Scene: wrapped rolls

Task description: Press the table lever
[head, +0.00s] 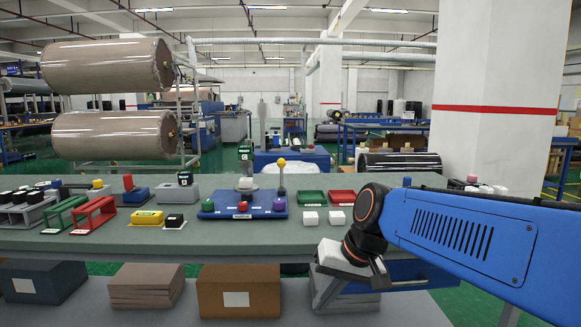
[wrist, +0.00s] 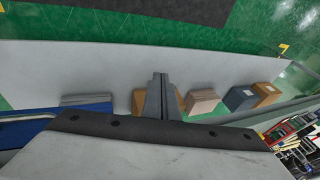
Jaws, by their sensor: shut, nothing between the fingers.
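The table lever (head: 281,178) is a grey upright stick with a yellow ball on top. It stands at the right back of a blue board (head: 222,207) on the grey-green table (head: 130,241). The board also carries a green, a red and a purple button, and a white domed part. My gripper shows in the wrist view (wrist: 160,78) with its fingers together and nothing between them. It points down past the table's front, over the lower shelf. The lever is not seen in the wrist view.
Two white blocks (head: 324,217) and green and red trays (head: 313,196) lie right of the board. A yellow block (head: 146,218) and red and green frames (head: 93,215) stand left. Boxes (head: 238,291) rest on the shelf below. Large wrapped rolls (head: 113,134) hang behind.

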